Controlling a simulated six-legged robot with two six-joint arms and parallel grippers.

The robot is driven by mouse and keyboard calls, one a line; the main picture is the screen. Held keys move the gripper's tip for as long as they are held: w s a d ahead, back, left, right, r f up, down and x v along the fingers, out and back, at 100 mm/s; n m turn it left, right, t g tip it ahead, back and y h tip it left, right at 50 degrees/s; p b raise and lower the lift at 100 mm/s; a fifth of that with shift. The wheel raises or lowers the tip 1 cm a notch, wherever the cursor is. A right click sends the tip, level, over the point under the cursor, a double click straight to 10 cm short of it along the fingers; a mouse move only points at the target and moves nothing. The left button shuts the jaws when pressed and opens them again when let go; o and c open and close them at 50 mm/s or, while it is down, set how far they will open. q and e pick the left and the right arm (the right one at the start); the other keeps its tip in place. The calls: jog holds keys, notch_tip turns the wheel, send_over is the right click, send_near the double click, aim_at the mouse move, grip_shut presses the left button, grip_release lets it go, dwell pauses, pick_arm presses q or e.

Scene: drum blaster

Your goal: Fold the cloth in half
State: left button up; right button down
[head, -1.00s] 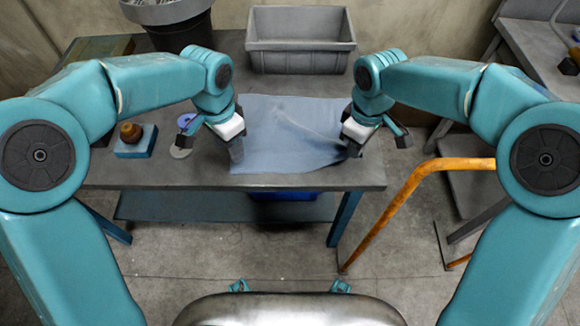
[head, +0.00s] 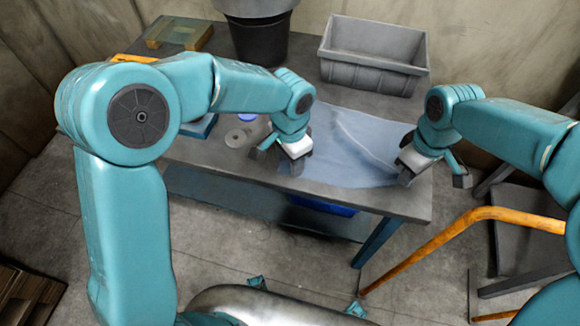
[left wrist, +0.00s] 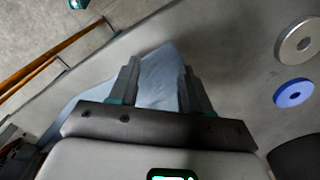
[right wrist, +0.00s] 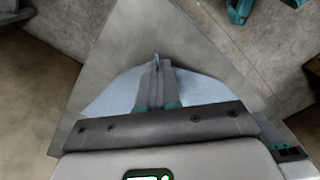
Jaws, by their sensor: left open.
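A blue-grey cloth (head: 350,150) lies on the dark table, spread mostly flat with a crease running across it. My left gripper (head: 297,167) is at its near left corner. In the left wrist view the left fingers (left wrist: 157,80) stand apart, with part of the cloth (left wrist: 160,68) showing between them. My right gripper (head: 405,178) is at the near right corner. In the right wrist view its fingers (right wrist: 156,75) are close together on the cloth (right wrist: 195,88), at its edge. The wrists hide both near corners in the head view.
A grey bin (head: 370,62) and a black bucket (head: 258,38) stand at the back of the table (head: 215,45). A metal ring (head: 236,138) and a blue ring (head: 247,117) lie left of the left gripper. An orange rail (head: 430,245) stands in front on the right.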

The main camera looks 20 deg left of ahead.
pick_arm(q)
jog(key=shift+f, duration=0.4)
jog(key=shift+c, duration=0.3)
grip_shut()
jog(key=shift+r, duration=2.5)
